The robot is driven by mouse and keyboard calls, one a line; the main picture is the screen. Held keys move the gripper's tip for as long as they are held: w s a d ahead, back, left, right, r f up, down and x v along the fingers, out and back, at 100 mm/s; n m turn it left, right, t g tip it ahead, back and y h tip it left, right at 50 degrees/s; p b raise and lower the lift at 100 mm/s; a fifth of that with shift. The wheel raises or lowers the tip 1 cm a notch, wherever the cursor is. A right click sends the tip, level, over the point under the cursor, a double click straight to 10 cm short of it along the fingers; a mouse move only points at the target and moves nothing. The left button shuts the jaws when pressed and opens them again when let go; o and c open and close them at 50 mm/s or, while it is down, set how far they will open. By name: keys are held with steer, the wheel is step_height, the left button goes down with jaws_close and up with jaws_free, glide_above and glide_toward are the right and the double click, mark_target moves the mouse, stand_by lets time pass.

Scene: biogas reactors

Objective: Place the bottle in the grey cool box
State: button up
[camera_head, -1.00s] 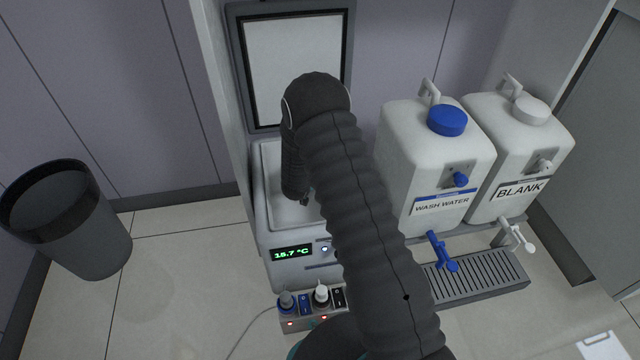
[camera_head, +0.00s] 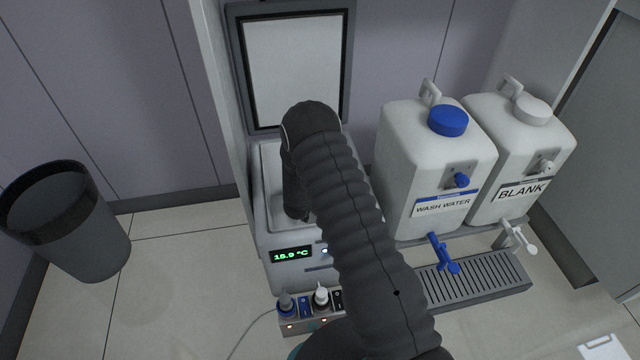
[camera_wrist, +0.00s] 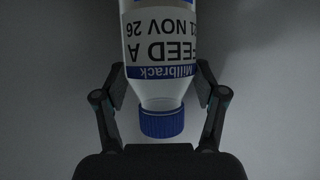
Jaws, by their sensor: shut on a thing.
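The bottle (camera_wrist: 162,88) shows in the wrist view, with a white label reading "FEED A", "Millbrack" and a date, and a blue ribbed cap. My gripper (camera_wrist: 161,85) is shut on it, one finger on each side near its shoulder. The grey cool box (camera_head: 285,273) stands at the centre of the head view with its lid (camera_head: 293,65) raised at the back. Its display reads about 15.9 °C. My arm reaches into the opening of the box. My arm hides the bottle and gripper in the head view, and the bottle's far end runs out of the wrist view.
Two white canisters, wash water (camera_head: 425,175) and blank (camera_head: 520,160), stand right of the box above a drip tray (camera_head: 470,282). A power strip (camera_head: 312,312) sits in front of the box. A dark bin (camera_head: 75,225) stands on clear floor at left.

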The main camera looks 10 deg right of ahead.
steer(key=shift+f, duration=0.25)
steer(key=o, duration=1.5)
steer(key=shift+o, duration=0.2)
steer(key=shift+r, duration=0.1)
